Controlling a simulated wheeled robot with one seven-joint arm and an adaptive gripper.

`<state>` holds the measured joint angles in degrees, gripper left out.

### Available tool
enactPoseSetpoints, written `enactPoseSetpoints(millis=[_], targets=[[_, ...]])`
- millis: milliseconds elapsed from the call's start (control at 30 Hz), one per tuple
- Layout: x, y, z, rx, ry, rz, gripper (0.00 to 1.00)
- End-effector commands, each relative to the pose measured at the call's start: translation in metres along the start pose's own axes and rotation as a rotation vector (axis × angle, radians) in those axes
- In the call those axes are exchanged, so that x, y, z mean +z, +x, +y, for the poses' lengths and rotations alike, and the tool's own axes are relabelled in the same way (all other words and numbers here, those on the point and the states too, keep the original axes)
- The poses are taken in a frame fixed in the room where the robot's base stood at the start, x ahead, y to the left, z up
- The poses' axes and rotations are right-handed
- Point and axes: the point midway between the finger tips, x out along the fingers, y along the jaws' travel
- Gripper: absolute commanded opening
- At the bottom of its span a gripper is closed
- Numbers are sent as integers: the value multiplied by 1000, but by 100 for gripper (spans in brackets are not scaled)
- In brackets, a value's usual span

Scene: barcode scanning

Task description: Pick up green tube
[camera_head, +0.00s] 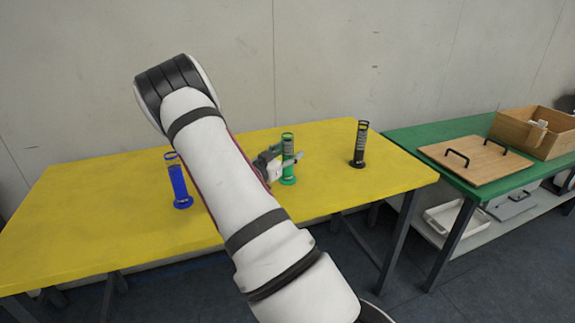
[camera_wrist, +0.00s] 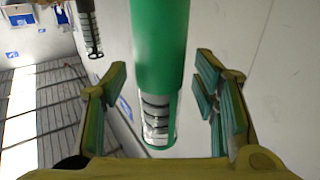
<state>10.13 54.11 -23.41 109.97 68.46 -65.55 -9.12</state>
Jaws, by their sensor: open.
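The green tube (camera_head: 288,160) stands upright on the yellow table (camera_head: 95,195), near its middle, in the head view. In the wrist view the green tube (camera_wrist: 159,60) runs down between my two open fingers (camera_wrist: 163,115), with a gap on either side. A label with dark marks shows on the tube near the fingertips. I cannot tell whether either finger touches it, but the gaps look clear.
A blue tube (camera_head: 178,183) stands to the left and a black tube (camera_head: 359,145) to the right. A green table (camera_head: 405,140) on the right holds a wooden lid (camera_head: 474,162) with black handles and a wooden box (camera_head: 525,142). The yellow table's left part is clear.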

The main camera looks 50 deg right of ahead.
Motion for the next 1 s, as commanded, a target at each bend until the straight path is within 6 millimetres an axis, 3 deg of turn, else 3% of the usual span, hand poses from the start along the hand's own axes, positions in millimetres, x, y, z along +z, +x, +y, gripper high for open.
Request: enactPoseSetpoints(millis=[33, 233, 267, 667, 933, 1000], targets=[[0, 0, 0, 0, 0, 0, 48], [0, 0, 0, 0, 0, 0, 2], [0, 0, 0, 0, 0, 0, 0], [-6, 0, 0, 1, 2, 2, 0], [-36, 0, 0, 1, 4, 3, 0], [-38, -10, 6, -1, -1, -1, 0]])
